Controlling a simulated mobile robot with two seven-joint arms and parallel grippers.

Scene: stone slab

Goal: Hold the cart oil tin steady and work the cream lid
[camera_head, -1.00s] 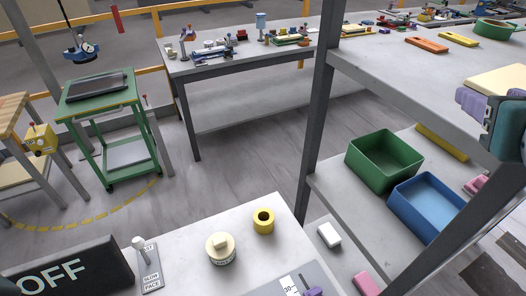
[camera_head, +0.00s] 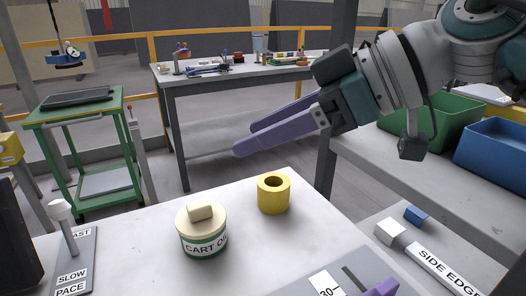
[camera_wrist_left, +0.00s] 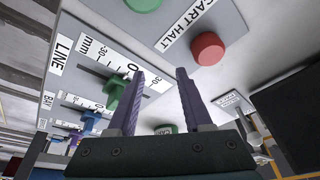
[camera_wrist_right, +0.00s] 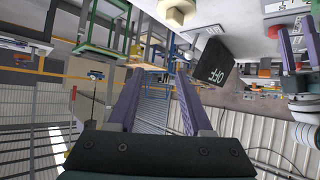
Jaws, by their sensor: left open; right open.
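The cart oil tin (camera_head: 203,243) stands upright on the grey bench in the head view, with a green band and dark lettering. Its cream lid (camera_head: 187,218) sits on top with a block-shaped knob. My right gripper (camera_head: 244,139) is open and empty, above and beyond the tin, its purple fingers pointing left. The lid also shows at the top edge of the right wrist view (camera_wrist_right: 175,13). My left gripper (camera_wrist_left: 160,73) is open and empty in the left wrist view, near a scale panel and a red button. It is not recognisable in the head view.
A yellow ring-shaped piece (camera_head: 273,194) stands right of the tin. A pace lever (camera_head: 66,228) is at the left, and a scale plate (camera_head: 325,283) at the front right. Green (camera_head: 440,122) and blue (camera_head: 492,150) bins stand on the right shelf.

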